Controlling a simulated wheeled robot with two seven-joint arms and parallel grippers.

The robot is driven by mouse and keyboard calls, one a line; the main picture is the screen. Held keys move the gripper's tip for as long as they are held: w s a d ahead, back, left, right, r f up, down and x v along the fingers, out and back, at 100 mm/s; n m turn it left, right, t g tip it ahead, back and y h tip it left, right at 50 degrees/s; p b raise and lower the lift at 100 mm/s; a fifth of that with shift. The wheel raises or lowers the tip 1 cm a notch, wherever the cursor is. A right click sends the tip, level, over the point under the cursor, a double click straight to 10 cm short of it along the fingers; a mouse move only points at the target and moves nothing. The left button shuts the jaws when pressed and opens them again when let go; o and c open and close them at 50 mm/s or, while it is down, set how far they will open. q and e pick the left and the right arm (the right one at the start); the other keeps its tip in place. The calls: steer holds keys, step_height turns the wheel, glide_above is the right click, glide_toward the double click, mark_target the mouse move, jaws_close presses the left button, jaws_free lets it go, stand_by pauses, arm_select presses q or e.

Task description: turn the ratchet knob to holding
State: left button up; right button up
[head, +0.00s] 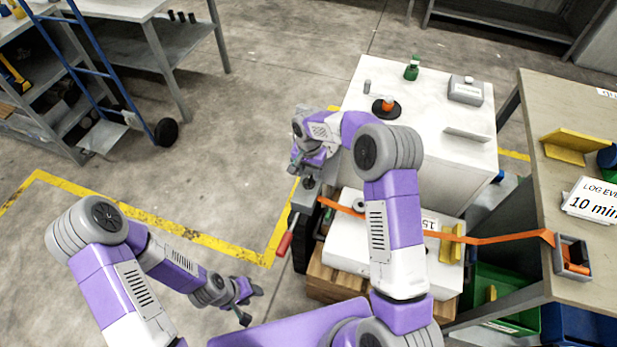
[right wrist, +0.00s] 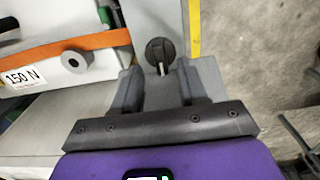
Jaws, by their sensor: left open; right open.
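The ratchet knob (right wrist: 160,52) is a round black knob with a pale bar or mark pointing down, on a grey housing (right wrist: 163,15) in the right wrist view. In the head view the knob (head: 309,183) shows small and dark, just below my right gripper (head: 306,168). My right gripper is open, and in the right wrist view its two grey fingers (right wrist: 163,82) stand left and right of the knob's lower side. I cannot tell whether they touch it. A red-handled lever (head: 285,240) hangs from the housing. My left gripper (head: 247,302) is open and empty above the floor.
An orange strap (head: 490,239) runs across a white block (head: 345,245) on a wooden support to a grey box (head: 572,258) on the right bench. A white cabinet (head: 430,120) with small items stands behind. Floor at left is free inside yellow lines.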

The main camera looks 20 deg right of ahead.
mark_target(309, 179)
steer(key=shift+f+b, duration=0.3)
steer(key=shift+f, duration=1.3)
steer(key=shift+c, duration=0.4)
jaws_close()
